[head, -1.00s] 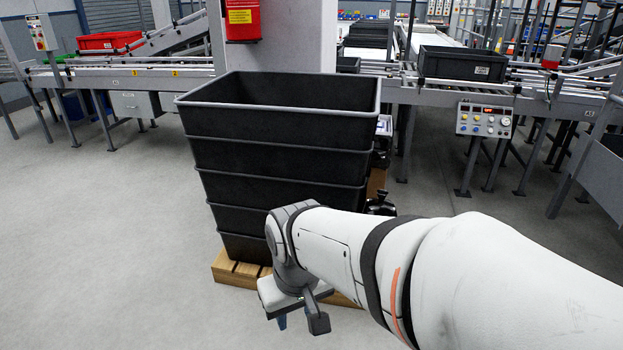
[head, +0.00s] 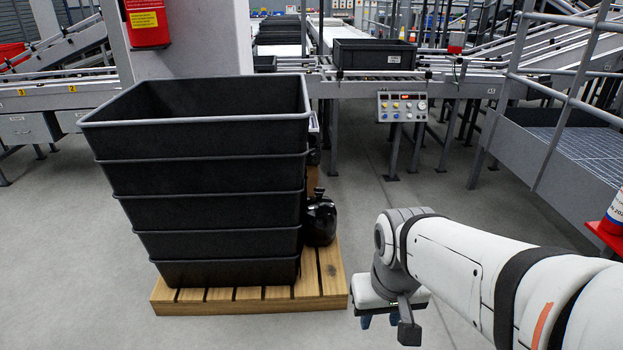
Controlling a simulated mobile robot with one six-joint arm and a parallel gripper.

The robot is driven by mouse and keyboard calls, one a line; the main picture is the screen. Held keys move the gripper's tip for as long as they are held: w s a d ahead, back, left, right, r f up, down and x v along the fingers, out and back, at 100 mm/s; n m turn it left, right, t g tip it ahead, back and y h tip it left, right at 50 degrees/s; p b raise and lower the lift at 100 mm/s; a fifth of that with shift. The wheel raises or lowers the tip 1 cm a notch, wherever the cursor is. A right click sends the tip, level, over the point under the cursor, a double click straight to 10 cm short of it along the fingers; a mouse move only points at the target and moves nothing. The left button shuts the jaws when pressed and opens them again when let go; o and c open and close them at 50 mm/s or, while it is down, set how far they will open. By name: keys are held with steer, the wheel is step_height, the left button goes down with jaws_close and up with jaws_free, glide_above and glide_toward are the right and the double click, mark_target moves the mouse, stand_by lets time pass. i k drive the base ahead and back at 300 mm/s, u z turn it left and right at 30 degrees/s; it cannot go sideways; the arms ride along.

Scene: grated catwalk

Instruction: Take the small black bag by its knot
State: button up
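The small black bag (head: 321,222) is shiny and rounded, with its knot (head: 319,192) at the top. It sits on the wooden pallet (head: 330,270), just right of the stacked black crates, which hide part of it. My gripper (head: 380,320) is low in the picture, right of the pallet and nearer to me than the bag. Its blue fingertips point down and show apart, with nothing seen between them. It is clear of the bag.
The tall stack of black crates (head: 205,215) fills the left part of the pallet. A pillar with a red box (head: 148,22) stands behind. Conveyors and a control panel (head: 403,107) are farther back. A railed grated platform (head: 590,150) is at the right. Grey floor is open between.

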mark_target(321, 221)
steer(key=i, duration=2.05)
